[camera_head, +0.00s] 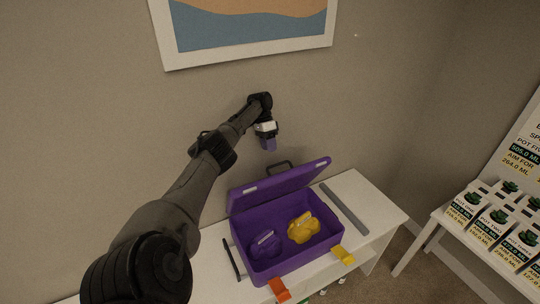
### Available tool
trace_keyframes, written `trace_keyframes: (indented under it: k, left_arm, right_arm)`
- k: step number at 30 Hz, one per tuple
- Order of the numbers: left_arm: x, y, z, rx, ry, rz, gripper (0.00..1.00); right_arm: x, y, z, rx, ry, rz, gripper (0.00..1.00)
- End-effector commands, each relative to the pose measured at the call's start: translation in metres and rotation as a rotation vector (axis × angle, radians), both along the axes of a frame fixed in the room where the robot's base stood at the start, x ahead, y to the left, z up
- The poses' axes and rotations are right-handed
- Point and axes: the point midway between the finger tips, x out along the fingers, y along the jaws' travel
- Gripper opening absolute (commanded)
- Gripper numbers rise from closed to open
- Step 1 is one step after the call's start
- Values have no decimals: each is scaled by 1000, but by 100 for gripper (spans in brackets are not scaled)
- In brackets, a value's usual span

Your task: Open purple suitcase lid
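The purple suitcase (298,262) stands on a white table. Its lid (282,186) is raised and tilts back toward the wall, with a dark handle (279,168) at its upper edge. An orange latch (279,290) and a yellow latch (343,255) show on the front side. Inside lie a purple item (264,243) and a yellow item (303,227). My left gripper (269,144) hangs above and behind the lid's handle, apart from it. A small purple patch shows at its tip; I cannot tell whether its fingers are open. My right gripper is out of view.
The white table (372,196) has a grey bar (344,209) right of the suitcase and a dark bar (231,260) left of it. The wall is close behind.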

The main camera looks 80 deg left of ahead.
Motion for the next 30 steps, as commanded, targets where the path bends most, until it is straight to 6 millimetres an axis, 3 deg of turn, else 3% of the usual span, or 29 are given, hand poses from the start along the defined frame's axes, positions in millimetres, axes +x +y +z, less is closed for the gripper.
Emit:
trace_keyframes:
  k: [30]
  left_arm:
    - [-2,3,8,-2,5,12,38]
  right_arm:
    - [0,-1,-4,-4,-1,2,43]
